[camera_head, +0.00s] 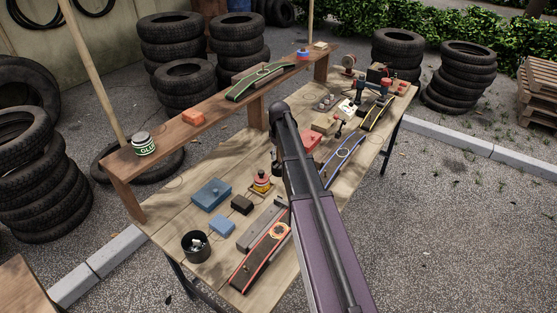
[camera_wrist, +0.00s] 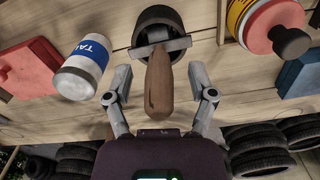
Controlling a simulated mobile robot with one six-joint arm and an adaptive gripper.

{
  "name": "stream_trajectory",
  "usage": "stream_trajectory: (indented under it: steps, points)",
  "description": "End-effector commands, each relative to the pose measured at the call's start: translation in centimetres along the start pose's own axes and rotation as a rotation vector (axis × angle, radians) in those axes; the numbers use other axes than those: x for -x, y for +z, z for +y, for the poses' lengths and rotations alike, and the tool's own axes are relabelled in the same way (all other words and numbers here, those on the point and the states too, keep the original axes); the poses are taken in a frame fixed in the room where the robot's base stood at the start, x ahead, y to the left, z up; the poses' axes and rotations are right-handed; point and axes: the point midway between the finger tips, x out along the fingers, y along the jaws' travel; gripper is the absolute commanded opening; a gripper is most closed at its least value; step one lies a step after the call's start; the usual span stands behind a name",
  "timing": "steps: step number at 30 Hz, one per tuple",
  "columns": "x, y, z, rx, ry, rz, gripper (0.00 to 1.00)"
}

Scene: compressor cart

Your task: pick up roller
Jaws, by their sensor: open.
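The roller (camera_wrist: 158,92) shows in the wrist view as a brown wooden handle with a metal bracket and a dark, round head behind it. The handle points toward my gripper. My gripper (camera_wrist: 159,76) is open, with one finger on each side of the handle and a visible gap on both sides. In the head view my arm reaches over the middle of the bench and hides the roller and most of my gripper.
In the wrist view, a white and blue can (camera_wrist: 82,68) stands close left. A yellow and red object with a dark knob (camera_wrist: 265,25) stands right. A red box (camera_wrist: 25,70) and a blue box (camera_wrist: 300,75) lie farther out. A raised shelf (camera_head: 180,128) runs along the bench (camera_head: 175,220).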

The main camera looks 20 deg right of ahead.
Motion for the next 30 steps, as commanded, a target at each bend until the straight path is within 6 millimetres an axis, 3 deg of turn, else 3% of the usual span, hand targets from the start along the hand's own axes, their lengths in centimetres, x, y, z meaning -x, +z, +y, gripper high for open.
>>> stream_trajectory:
  steps: [14, 21, 30]
  points:
    - [0.04, 0.02, 0.03, 0.0, 0.0, 0.0, 0.72]
    - [0.04, 0.03, 0.04, -0.001, 0.0, 0.0, 0.01]
    - [0.04, 0.03, 0.06, -0.001, 0.0, 0.0, 0.0]
